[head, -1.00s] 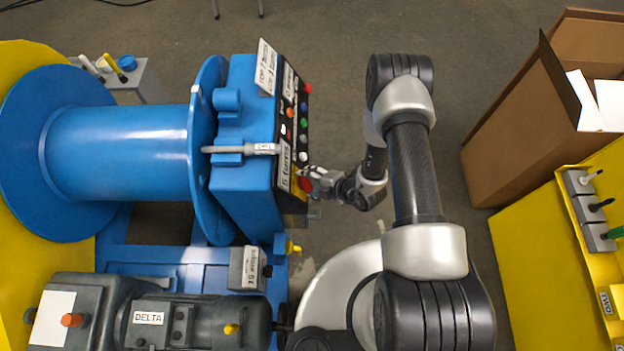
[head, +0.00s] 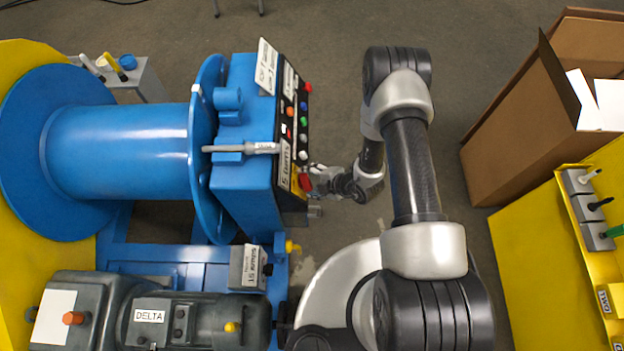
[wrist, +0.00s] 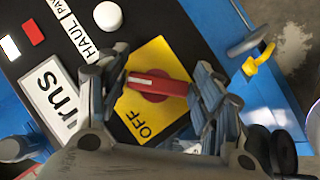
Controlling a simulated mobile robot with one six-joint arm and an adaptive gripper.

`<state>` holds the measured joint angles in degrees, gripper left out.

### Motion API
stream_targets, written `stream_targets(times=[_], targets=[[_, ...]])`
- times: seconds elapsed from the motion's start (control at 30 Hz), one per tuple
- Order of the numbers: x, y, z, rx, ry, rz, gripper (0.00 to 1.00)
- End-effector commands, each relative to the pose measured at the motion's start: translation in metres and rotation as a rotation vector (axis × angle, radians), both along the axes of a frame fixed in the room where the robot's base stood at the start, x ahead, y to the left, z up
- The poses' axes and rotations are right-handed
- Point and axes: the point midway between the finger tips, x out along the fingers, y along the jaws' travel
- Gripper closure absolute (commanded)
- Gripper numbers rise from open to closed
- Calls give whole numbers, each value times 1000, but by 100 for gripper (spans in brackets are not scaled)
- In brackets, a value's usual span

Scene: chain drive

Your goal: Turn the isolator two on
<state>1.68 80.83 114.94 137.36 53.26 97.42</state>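A red rotary isolator handle (wrist: 157,86) sits on a yellow plate (wrist: 160,55) marked OFF in the wrist view. I cannot read a number on it. In the head view the red handle (head: 306,183) is at the lower right edge of the black control panel (head: 291,120). My gripper (wrist: 160,92) is open, with one finger on each side of the handle, near its two ends. I cannot tell whether the fingers touch it. In the head view my gripper (head: 318,180) is right at the panel face, and its fingertips are partly hidden.
The panel belongs to a blue machine (head: 245,180) with a large spool (head: 120,150). A white button (wrist: 108,16) lies near the handle. A yellow knob (head: 291,247) protrudes below the panel. A cardboard box (head: 520,130) and yellow surface (head: 550,260) stand right.

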Motion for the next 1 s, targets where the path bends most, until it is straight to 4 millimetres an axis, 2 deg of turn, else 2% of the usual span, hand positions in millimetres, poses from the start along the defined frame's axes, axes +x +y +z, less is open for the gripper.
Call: stream_targets(times=[0.17, 0.57, 0.67, 1.0], targets=[[0, 0, 0, 0, -1, 1, 26], [-2, -4, 5, -1, -2, 0, 26], [-7, -11, 15, 0, -1, -2, 26], [-37, -49, 67, -1, -2, -3, 26]])
